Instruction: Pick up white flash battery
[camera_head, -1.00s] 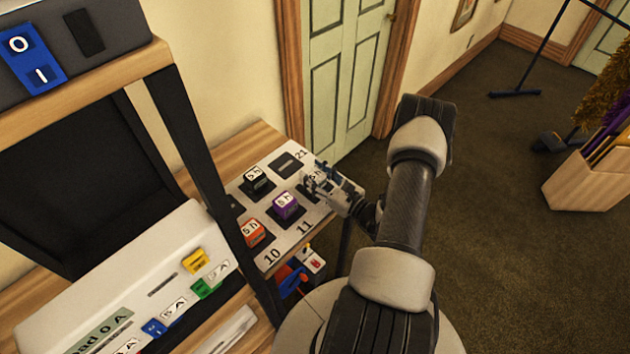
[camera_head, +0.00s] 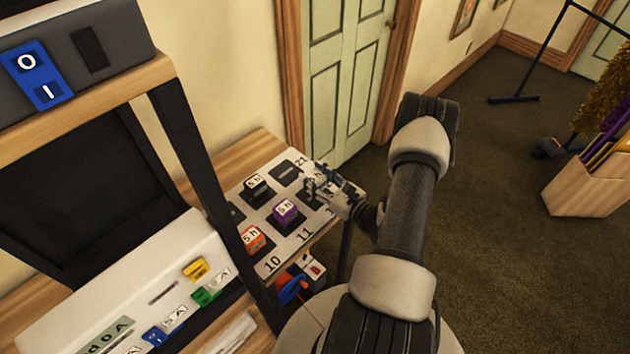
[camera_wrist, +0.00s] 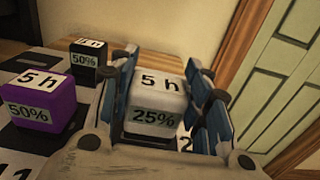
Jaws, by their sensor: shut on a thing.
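The white flash battery (camera_wrist: 157,101) shows in the wrist view with "5 h" on its top and "25%" on its front. My gripper (camera_wrist: 166,97) has its blue-lined fingers on both sides of it and is shut on it. In the head view my gripper (camera_head: 317,186) is over the far right part of the numbered board, and the battery is mostly hidden by the fingers. I cannot tell whether the battery touches the board.
A purple battery (camera_head: 285,211), a black battery (camera_head: 255,185) and an orange battery (camera_head: 250,239) stand on the numbered board (camera_head: 292,238). A dark shelf post (camera_head: 190,130) rises at left. A green door (camera_head: 345,80) is behind.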

